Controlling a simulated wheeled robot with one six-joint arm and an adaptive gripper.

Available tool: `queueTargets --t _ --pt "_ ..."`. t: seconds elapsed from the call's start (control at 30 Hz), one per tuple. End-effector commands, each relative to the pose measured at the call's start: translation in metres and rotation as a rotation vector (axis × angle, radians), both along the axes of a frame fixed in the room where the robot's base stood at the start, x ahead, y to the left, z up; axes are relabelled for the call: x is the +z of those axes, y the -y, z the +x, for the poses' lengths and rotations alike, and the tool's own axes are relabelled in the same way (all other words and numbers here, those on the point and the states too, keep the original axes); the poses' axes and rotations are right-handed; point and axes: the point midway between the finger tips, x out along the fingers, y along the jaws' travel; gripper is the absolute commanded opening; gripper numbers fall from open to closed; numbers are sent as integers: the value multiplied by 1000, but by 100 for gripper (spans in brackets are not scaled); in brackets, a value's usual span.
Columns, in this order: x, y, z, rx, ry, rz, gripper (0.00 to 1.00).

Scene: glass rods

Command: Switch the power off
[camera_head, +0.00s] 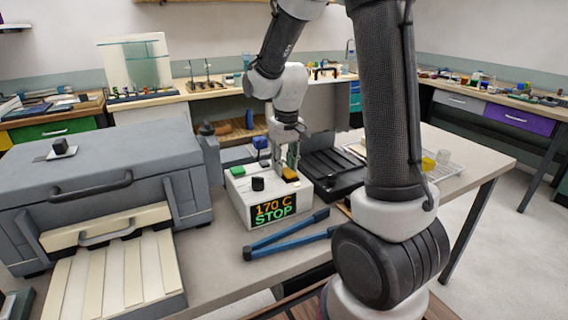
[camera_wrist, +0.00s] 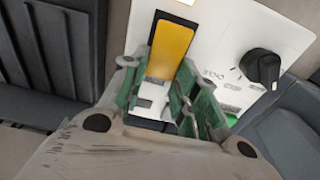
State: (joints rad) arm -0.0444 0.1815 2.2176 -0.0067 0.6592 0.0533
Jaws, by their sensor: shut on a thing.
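A white control box (camera_head: 236,196) stands on the table, its front display (camera_head: 274,209) reading "170 C" in orange and "STOP" in green. On its top are a black knob (camera_head: 257,184), a green part (camera_head: 238,171) and a yellow switch (camera_head: 291,175). My gripper (camera_head: 291,160) points down at the switch. In the wrist view the yellow switch (camera_wrist: 171,48) lies between the green fingers of my gripper (camera_wrist: 163,78), which is shut on it. The fingers hide part of the switch's near end. The black knob (camera_wrist: 261,68) shows to the right of the fingers there.
A large grey furnace-like box (camera_head: 110,195) with handles stands left of the control box. Blue long-handled tongs (camera_head: 290,236) lie in front of it. A dark ribbed tray (camera_head: 328,165) is close on the right, with a wire rack (camera_head: 450,166) farther right.

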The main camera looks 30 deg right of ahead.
Motion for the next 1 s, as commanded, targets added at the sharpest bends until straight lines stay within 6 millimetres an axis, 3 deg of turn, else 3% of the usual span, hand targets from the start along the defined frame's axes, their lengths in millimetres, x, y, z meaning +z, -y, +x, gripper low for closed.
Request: queueTargets --t 0.3,0.63,0.67,0.77,1.0 --pt "5 0 -7 -1 233 -1 6" --pt "5 0 -7 0 248 -1 6" --pt "5 0 -7 0 247 -1 34" --pt "5 0 -7 0 247 -1 52" --pt "5 0 -7 0 246 -1 52"
